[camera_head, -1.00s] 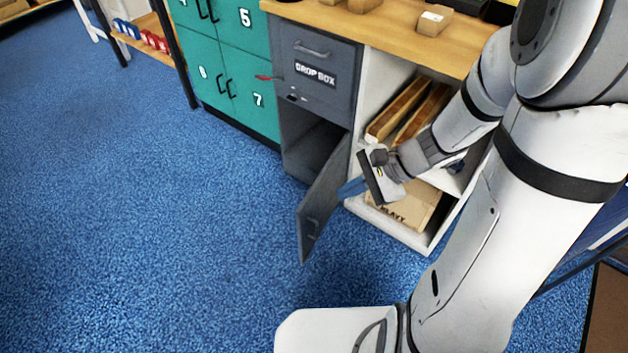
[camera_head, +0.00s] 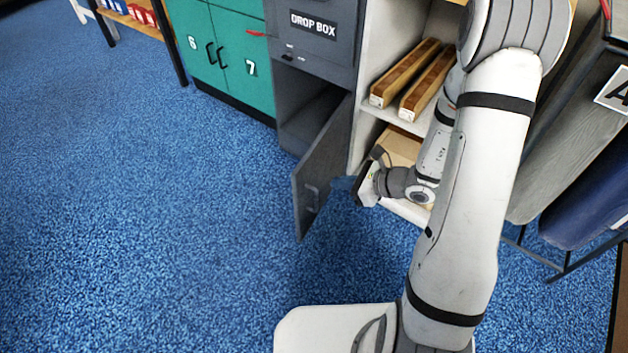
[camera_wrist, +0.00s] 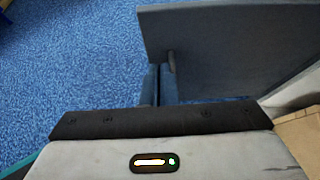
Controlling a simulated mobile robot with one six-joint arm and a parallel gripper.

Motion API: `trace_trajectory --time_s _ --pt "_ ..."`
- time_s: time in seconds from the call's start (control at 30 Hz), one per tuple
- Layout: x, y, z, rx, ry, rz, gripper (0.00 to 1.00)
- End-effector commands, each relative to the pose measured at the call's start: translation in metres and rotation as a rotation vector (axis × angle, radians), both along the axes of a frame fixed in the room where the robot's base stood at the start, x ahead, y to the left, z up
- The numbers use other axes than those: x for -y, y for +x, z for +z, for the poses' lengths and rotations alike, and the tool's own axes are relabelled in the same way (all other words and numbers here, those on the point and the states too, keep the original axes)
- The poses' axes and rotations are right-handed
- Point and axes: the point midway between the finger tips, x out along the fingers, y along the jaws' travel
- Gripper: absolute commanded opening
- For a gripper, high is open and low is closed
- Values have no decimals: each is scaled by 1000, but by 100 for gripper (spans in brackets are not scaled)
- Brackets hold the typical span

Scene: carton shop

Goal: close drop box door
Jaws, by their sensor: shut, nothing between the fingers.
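The grey drop box (camera_head: 314,38) is a cabinet with a labelled upper front and an open lower compartment (camera_head: 308,118).
A white shelf (camera_head: 376,120) with wooden strips (camera_head: 412,80) and a carton (camera_head: 398,148) adjoins the drop box on the right. Green lockers (camera_head: 228,55) stand to its left. Blue carpet (camera_head: 150,200) is clear in front and left.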

Motion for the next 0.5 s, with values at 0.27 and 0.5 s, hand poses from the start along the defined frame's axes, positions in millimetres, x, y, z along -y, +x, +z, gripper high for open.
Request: trace_trajectory --time_s 0.27,0.5 --pt "-47 24 -29 4 -1 8 0" --pt "-70 37 -26 3 -1 4 0"
